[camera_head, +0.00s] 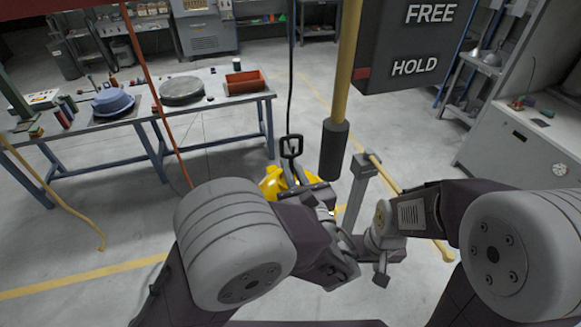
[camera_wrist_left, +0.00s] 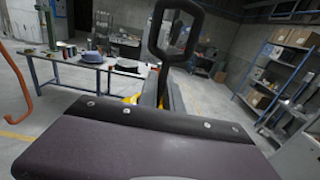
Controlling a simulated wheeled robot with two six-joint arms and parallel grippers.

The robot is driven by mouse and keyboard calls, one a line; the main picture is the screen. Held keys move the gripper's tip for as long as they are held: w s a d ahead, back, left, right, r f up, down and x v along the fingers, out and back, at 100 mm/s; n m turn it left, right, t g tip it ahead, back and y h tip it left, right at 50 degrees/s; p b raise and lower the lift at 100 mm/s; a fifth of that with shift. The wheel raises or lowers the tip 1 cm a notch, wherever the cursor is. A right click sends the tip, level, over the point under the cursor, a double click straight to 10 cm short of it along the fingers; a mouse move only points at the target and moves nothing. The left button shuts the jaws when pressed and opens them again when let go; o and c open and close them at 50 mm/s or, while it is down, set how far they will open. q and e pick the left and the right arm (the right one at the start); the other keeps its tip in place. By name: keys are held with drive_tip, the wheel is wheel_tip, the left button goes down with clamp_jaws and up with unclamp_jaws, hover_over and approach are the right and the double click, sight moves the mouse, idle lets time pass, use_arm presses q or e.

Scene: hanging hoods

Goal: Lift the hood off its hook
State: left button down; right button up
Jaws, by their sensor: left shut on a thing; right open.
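The yellow hood (camera_head: 272,181) hangs in the middle of the head view, largely hidden behind my left arm. A black loop (camera_head: 291,147) stands above it, at the lower end of a thin black cable. In the left wrist view the loop (camera_wrist_left: 178,36) rises close ahead, with bits of yellow (camera_wrist_left: 131,99) below it. My left gripper (camera_head: 308,190) is at the hood, just below the loop, and shut on it. The exact grip is hidden. My right gripper (camera_head: 381,270) is open and empty to the right, apart from the hood.
A black-ended yellow pole (camera_head: 334,150) hangs just right of the loop. A dark FREE/HOLD box (camera_head: 408,45) is at the upper right. A grey post (camera_head: 357,190) stands behind my arms. A workbench (camera_head: 140,112) with pans is at left, a white cabinet (camera_head: 520,140) at right.

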use_arm(q)
drive_tip(key=shift+v, duration=1.85)
